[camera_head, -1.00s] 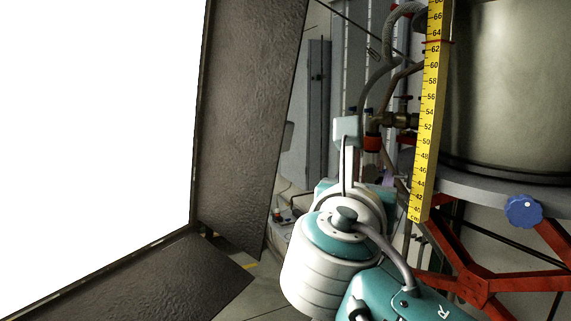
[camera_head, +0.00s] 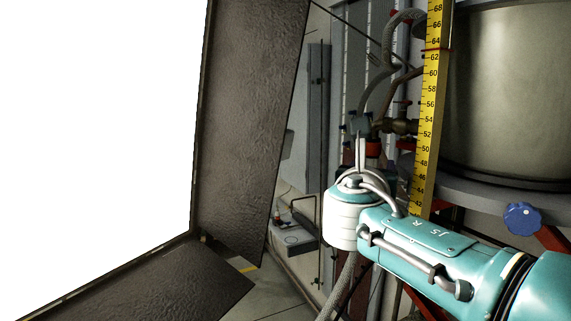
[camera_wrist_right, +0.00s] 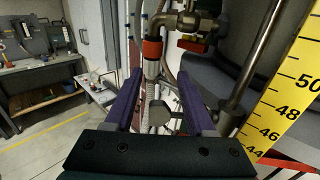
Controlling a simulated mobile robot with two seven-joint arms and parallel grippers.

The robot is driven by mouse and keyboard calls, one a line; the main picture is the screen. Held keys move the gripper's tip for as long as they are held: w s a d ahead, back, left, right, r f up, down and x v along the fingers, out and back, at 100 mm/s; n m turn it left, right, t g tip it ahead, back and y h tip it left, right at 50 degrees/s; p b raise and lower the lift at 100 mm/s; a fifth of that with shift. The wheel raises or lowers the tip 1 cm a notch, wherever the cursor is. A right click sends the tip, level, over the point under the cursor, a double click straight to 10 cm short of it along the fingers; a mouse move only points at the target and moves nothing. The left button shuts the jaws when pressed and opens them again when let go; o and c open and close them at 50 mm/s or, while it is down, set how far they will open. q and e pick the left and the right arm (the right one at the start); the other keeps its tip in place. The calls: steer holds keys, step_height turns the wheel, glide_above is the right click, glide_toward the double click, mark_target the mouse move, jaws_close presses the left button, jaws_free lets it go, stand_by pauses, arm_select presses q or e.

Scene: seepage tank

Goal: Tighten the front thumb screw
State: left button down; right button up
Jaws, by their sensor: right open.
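My right gripper (camera_wrist_right: 158,82) is open, its two purple fingers spread in the right wrist view. A small grey knob-like piece (camera_wrist_right: 158,116) shows between the fingers, low in that view. I cannot tell whether it is the front thumb screw, or whether the fingers touch it. In the head view my right arm reaches in from the lower right, and its wrist hides the fingers. A blue star knob (camera_head: 522,218) sits under the tank's shelf at the right, apart from my arm. My left gripper is in neither view.
A yellow ruler (camera_head: 428,110) stands left of the metal tank (camera_head: 510,95). Pipes and a red-collared fitting (camera_wrist_right: 153,48) lie just beyond my right fingers. Red struts support the shelf. A large bright panel with brown flaps (camera_head: 245,110) fills the left.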

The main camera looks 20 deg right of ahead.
steer(key=shift+c, duration=0.2)
jaws_close()
stand_by(0.3)
steer(key=shift+s+a+r+t+h+b, duration=0.25)
steer(key=shift+t+h+b, duration=0.75)
steer(key=shift+b, duration=3.1)
steer(key=shift+s+a+r+t+h+b, duration=0.25)
steer(key=shift+t+h+b, duration=0.75)
steer(key=shift+b, duration=3.1)
steer(key=shift+s+a+r+t+h+b, duration=0.25)
steer(key=shift+t+h+b, duration=0.7)
steer(key=shift+b, duration=3.15)
steer(key=shift+w+d+r, duration=0.1)
